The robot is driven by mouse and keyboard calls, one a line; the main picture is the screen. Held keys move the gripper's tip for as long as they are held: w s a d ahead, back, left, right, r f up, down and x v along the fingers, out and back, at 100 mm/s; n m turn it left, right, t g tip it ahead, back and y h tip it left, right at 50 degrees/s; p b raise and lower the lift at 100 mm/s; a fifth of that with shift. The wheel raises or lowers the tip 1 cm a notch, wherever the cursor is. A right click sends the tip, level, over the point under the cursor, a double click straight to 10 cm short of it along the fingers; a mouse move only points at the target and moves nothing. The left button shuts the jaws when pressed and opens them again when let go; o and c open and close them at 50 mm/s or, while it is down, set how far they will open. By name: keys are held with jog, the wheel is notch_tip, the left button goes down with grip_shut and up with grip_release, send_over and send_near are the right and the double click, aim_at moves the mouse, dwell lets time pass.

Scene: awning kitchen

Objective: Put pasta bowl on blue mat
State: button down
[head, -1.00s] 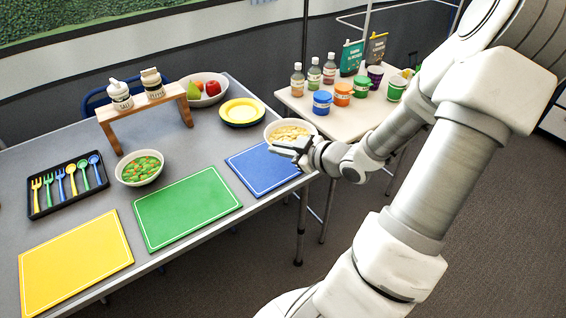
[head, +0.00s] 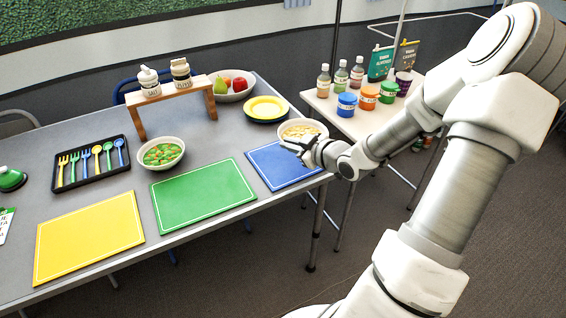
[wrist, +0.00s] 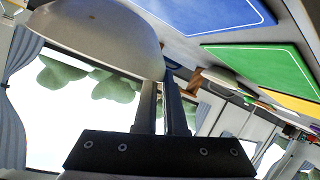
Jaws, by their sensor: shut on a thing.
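The pasta bowl (head: 290,141), white with pale pasta, is at the right end of the grey table, by the far right corner of the blue mat (head: 277,173). My gripper (head: 302,147) is shut on the bowl's near side. In the wrist view the bowl's white outside (wrist: 95,32) fills the upper left, with the fingers (wrist: 165,80) at its edge. The blue mat (wrist: 205,12) also shows there, apart from the bowl. The bowl appears held up, but its exact height above the table is hard to tell.
Yellow plates (head: 266,108) lie just left of and behind the bowl. A green mat (head: 203,195), yellow mat (head: 88,238) and green vegetable bowl (head: 161,153) are further left. A side table (head: 345,125) with jars and bottles stands behind right. The blue mat is bare.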

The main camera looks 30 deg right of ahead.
jog(key=x, duration=0.3)
jog(key=shift+a+f+b, duration=0.2)
jog(key=shift+f+b, duration=0.1)
jog(key=shift+b, duration=0.1)
jog(key=shift+f+b, duration=0.9)
jog(key=shift+f, duration=1)
jog(key=shift+f, duration=0.15)
jog(key=c, duration=1)
grip_release()
jog(key=shift+s, duration=0.1)
